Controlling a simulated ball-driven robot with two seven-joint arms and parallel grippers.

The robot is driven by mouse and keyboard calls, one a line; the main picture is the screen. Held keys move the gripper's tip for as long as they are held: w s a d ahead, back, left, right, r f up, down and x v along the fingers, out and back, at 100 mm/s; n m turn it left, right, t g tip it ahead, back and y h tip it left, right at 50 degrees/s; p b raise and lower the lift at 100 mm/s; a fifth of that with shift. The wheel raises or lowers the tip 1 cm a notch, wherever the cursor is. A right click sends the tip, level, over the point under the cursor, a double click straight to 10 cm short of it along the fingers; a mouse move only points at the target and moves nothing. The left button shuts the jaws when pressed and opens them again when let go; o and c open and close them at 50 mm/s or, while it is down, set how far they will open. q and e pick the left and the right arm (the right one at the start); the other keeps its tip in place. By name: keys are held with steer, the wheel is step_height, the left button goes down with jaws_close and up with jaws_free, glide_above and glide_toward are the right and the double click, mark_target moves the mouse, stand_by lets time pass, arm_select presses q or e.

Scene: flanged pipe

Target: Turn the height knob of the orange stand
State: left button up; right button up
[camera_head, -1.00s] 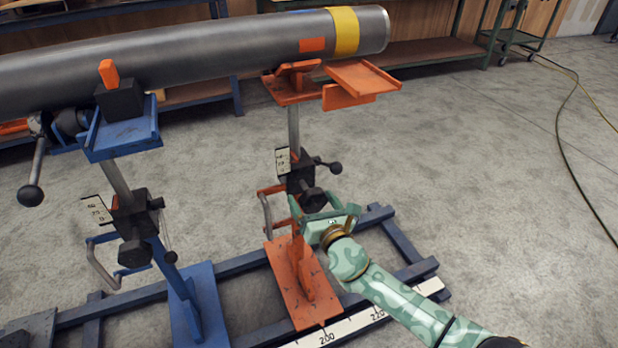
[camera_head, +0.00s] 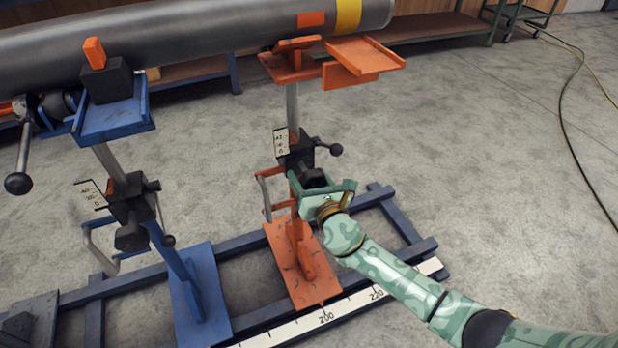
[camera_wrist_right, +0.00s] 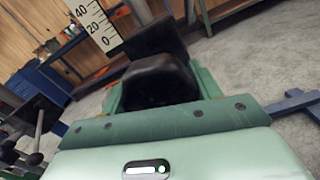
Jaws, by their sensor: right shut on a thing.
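The orange stand (camera_head: 300,262) stands on the blue rail frame and bears an orange cradle (camera_head: 291,68) under the pipe. Its black height knob (camera_head: 313,177) sits low on the dark clamp block, below a small scale plate (camera_head: 281,142). My right gripper (camera_head: 318,187) is at the knob and shut on it. In the right wrist view the black knob (camera_wrist_right: 158,80) lies between the green fingers, with the scale (camera_wrist_right: 93,22) above it. The finger tips are partly hidden behind the knob. My left gripper is not in view.
A blue stand (camera_head: 198,285) with its own knob (camera_head: 131,237) is to the left. A grey pipe (camera_head: 180,45) runs across the top. A black ball-ended lever (camera_head: 336,149) sticks out right of the orange stand's clamp. Floor at right is clear except for cables.

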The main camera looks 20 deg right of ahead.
steer(key=m+b, duration=0.1)
steer(key=m, duration=0.3)
steer(key=shift+f+b, duration=0.15)
steer(key=shift+b, duration=0.25)
steer(key=m, duration=0.3)
steer(key=shift+b, duration=0.35)
steer(key=shift+m, duration=1.6)
arm_select(q)
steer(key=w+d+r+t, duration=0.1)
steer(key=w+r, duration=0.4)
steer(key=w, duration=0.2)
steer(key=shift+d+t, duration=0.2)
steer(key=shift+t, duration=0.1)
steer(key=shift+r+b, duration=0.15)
steer(key=shift+b, duration=0.15)
arm_select(e)
steer(key=shift+m, duration=0.3)
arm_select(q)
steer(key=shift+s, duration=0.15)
arm_select(e)
steer(key=o, duration=1)
steer(key=shift+r, duration=0.2)
steer(key=shift+s, duration=0.1)
